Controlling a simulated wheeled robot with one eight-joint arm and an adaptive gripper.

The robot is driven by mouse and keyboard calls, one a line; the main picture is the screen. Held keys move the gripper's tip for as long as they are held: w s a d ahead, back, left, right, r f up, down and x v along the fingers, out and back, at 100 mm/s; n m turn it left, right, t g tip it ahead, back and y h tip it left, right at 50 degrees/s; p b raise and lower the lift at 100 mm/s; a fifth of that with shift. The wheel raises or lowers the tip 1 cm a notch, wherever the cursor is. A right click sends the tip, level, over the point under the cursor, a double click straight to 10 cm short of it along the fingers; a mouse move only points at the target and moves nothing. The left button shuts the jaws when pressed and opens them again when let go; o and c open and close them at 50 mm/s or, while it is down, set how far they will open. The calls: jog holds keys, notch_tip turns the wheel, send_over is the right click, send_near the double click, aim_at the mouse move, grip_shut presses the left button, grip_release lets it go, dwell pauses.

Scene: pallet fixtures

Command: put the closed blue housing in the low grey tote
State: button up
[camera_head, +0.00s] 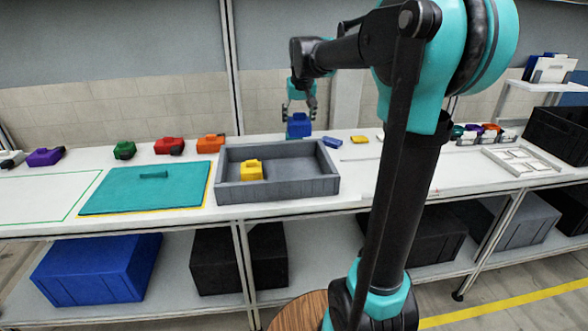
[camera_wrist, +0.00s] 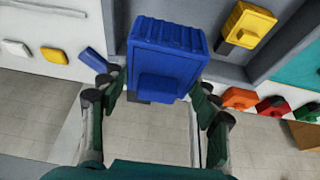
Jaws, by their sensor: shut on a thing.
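The closed blue housing (camera_head: 299,126) is held in my gripper (camera_head: 301,108), above the bench at the far edge of the low grey tote (camera_head: 290,188). In the wrist view the blue housing (camera_wrist: 166,58) sits between the two fingers of my gripper (camera_wrist: 160,95), which are shut on its sides. The grey tote (camera_wrist: 205,14) shows behind it. A yellow housing (camera_head: 251,170) lies inside the tote on its left side; it also shows in the wrist view (camera_wrist: 246,26). The right part of the tote floor is bare.
A teal mat (camera_head: 120,192) with a handle lies left of the tote. Orange (camera_head: 210,143), red (camera_head: 169,146), green (camera_head: 124,150) and purple (camera_head: 45,157) housings stand along the back. A flat blue piece (camera_head: 332,142) and a yellow piece (camera_head: 359,139) lie right of the tote.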

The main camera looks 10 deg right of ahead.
notch_tip(320, 180, down, 16)
jog(key=shift+f, duration=0.25)
jog(key=shift+f, duration=0.1)
jog(key=o, duration=1.3)
jog(key=v, duration=1.2)
